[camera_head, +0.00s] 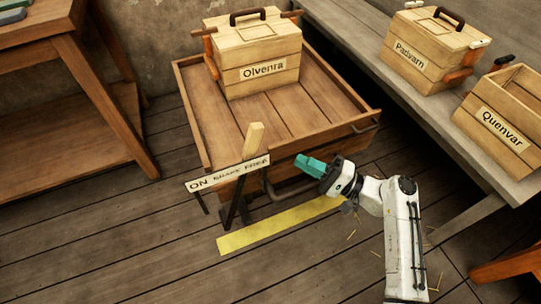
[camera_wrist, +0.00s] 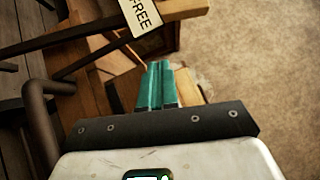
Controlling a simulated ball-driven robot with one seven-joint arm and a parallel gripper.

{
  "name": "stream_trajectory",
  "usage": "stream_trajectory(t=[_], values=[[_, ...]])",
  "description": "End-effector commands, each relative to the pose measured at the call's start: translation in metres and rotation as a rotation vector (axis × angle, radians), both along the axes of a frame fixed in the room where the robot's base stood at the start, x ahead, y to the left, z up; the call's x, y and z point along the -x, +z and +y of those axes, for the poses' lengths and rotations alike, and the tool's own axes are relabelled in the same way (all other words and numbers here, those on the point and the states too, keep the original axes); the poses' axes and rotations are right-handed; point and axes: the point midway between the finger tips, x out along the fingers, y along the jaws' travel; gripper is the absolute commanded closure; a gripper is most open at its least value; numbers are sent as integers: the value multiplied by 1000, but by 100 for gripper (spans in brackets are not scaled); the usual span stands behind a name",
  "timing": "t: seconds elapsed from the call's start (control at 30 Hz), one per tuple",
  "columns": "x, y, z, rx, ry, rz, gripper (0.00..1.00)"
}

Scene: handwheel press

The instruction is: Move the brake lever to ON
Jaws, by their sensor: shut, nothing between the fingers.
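The brake lever (camera_head: 254,138) has a pale wooden handle and stands behind a white label plate (camera_head: 228,173) reading ON at the left, BRAKE, and FREE at the right. The handle rises above the FREE side. My gripper (camera_head: 300,160) has teal fingers, shut and empty, to the right of the lever and apart from it in the head view. In the wrist view the shut fingers (camera_wrist: 160,66) point toward the FREE end of the plate (camera_wrist: 140,15). A pale wooden piece (camera_wrist: 187,86), probably the lever handle, shows just right of the fingers; I cannot tell whether they touch.
A wooden cart (camera_head: 300,113) behind the lever carries a box labelled Olvenra (camera_head: 258,78). A yellow strip (camera_head: 275,227) marks the floor. A bench (camera_head: 440,125) at the right holds boxes Pativarn (camera_head: 408,65) and Quenvar (camera_head: 495,128). A table (camera_head: 40,40) stands left.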

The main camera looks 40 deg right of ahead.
Motion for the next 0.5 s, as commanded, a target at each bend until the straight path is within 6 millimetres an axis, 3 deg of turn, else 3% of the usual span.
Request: stream_trajectory(t=[0.3, 0.5], values=[[-54, 12, 30, 1, 2, -3, 100], [-58, 20, 56, 1, 2, -1, 100]])
